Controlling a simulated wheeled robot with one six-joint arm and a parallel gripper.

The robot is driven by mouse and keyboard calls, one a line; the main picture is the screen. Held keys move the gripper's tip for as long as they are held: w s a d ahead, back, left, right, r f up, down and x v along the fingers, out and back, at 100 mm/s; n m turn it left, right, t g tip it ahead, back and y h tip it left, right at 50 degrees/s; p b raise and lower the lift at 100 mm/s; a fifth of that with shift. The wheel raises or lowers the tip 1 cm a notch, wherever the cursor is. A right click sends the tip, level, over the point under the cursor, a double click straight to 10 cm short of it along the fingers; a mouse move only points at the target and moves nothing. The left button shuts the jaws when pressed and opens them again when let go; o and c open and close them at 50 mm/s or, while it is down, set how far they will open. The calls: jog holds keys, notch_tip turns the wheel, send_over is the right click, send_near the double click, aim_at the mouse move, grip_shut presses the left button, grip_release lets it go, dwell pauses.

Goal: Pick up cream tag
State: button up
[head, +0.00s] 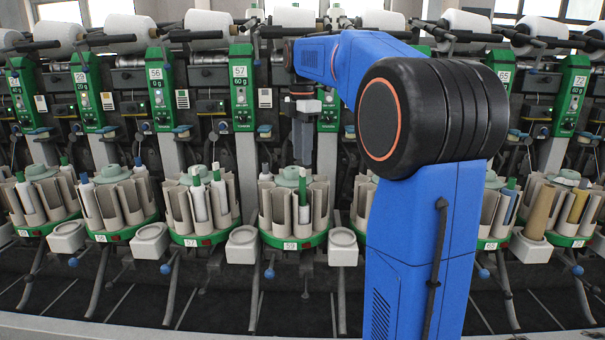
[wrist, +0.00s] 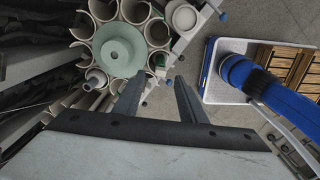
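Small pale tags hang on the machine front in the head view. The one right of unit 57 (head: 265,97) looks off-white, as does one right of unit 20 g (head: 107,101). I cannot tell which is the cream tag. My gripper (head: 303,160) points down above the bobbin magazine numbered 59, right of the unit 57 tag. In the wrist view my gripper (wrist: 160,84) has its fingers apart with nothing between them. No tag is clear there.
The magazine (head: 292,239) with cream tubes and a green rim stands under my gripper; its pale green hub (wrist: 118,50) shows in the wrist view. White cups (head: 242,246) stand between magazines. Yarn cones (head: 208,22) line the top. Floor (wrist: 160,110) shows between the fingers.

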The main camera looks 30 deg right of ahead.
jog(key=shift+f, duration=1.85)
jog(key=shift+c, duration=0.7)
jog(key=c, duration=0.7)
jog(key=shift+r, duration=0.15)
jog(key=shift+r, duration=6.4)
